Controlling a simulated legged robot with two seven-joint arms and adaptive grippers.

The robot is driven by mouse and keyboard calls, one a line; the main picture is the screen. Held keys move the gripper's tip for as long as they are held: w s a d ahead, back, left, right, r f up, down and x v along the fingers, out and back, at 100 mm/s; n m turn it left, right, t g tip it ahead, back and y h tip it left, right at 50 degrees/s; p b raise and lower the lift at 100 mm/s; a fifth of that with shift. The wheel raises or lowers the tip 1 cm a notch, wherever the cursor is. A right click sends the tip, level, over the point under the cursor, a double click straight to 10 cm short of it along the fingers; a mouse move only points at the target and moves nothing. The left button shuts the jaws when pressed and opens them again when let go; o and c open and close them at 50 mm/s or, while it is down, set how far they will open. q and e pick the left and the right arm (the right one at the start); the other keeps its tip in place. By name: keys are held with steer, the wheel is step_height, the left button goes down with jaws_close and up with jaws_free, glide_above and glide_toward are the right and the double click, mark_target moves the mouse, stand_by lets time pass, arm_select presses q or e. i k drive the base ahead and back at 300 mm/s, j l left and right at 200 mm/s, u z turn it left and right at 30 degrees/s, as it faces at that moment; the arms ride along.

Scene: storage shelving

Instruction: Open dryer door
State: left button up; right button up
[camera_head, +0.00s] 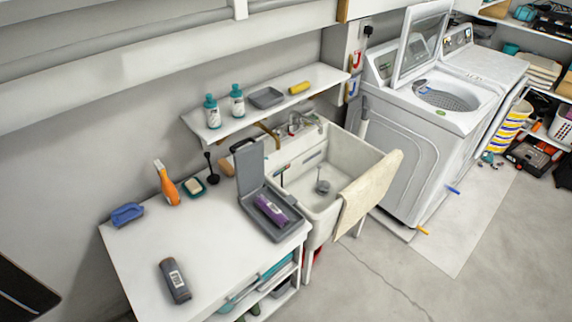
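The dryer (487,66) is the white machine at the upper right, beyond a white washer (412,150) whose top lid (420,45) stands raised. The dryer's top and its control panel (457,38) show. Its front is seen at a steep angle and is partly hidden by the washer. I cannot tell how its door stands. Neither of my grippers is in view.
A white utility sink (335,157) with a beige towel (369,190) stands left of the washer. Baskets and a toolbox (528,156) sit at the right. Floor (400,270) in front is clear.

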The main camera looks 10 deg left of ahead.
mark_target(510, 101)
steer(key=i+l+z, duration=0.15)
steer(key=i+l, duration=0.35)
steer(key=l, duration=0.15)
steer(key=i+l+z, duration=0.1)
steer(key=i+l, duration=0.4)
steer(key=i+l+z, duration=0.15)
steer(key=i+l, duration=0.4)
steer(key=i+l+z, duration=0.1)
steer(key=i+l, duration=0.45)
steer(key=i+l+z, duration=0.15)
steer(key=i+l, duration=0.35)
steer(key=i+l+z, duration=0.1)
steer(key=i+l, duration=0.3)
steer(key=i, duration=0.25)
